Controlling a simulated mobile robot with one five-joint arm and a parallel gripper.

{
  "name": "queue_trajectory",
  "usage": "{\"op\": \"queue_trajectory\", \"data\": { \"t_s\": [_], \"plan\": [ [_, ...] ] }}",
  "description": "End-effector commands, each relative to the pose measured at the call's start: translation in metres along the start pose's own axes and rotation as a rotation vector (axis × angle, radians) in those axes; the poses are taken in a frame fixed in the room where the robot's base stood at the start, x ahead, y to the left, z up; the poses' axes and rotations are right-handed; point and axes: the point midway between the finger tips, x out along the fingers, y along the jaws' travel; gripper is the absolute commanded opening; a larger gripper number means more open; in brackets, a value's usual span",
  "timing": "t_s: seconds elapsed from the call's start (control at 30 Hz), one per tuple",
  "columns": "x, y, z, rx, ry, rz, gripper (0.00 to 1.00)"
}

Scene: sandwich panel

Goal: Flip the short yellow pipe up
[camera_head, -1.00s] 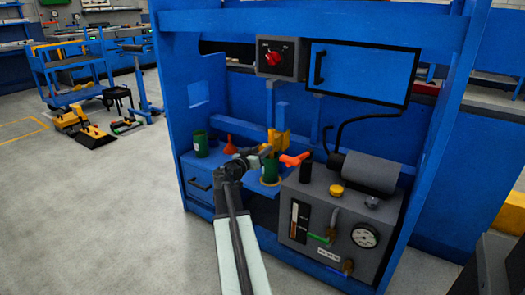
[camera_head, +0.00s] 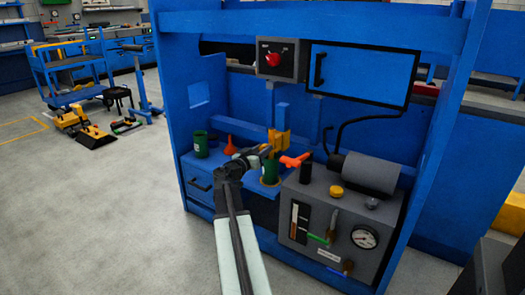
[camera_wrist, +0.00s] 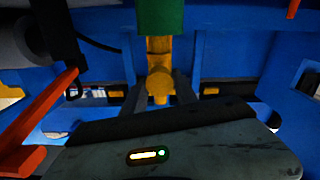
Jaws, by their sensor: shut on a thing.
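The short yellow pipe (camera_wrist: 159,80) shows in the wrist view between my two fingers, below a green cylinder in the picture. My gripper (camera_wrist: 158,98) is shut on it. In the head view my gripper (camera_head: 264,153) is at the yellow pipe piece (camera_head: 277,141) on the panel, just above the green can (camera_head: 270,171). My wrist and fingers partly hide the pipe there, so its exact tilt is hard to tell.
An orange-red handle (camera_head: 295,161) sticks out just right of the green can. A grey gauge box (camera_head: 325,217) stands to the right. Another green can (camera_head: 201,144) and a red funnel (camera_head: 230,145) stand to the left.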

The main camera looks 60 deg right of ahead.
Motion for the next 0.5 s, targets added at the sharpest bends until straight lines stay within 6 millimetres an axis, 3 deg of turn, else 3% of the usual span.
{"op": "queue_trajectory", "data": {
  "t_s": [0.5],
  "plan": [
    [0.0,0.022,-0.114,-0.002,0.003,-0.001,0.0]
  ]
}}
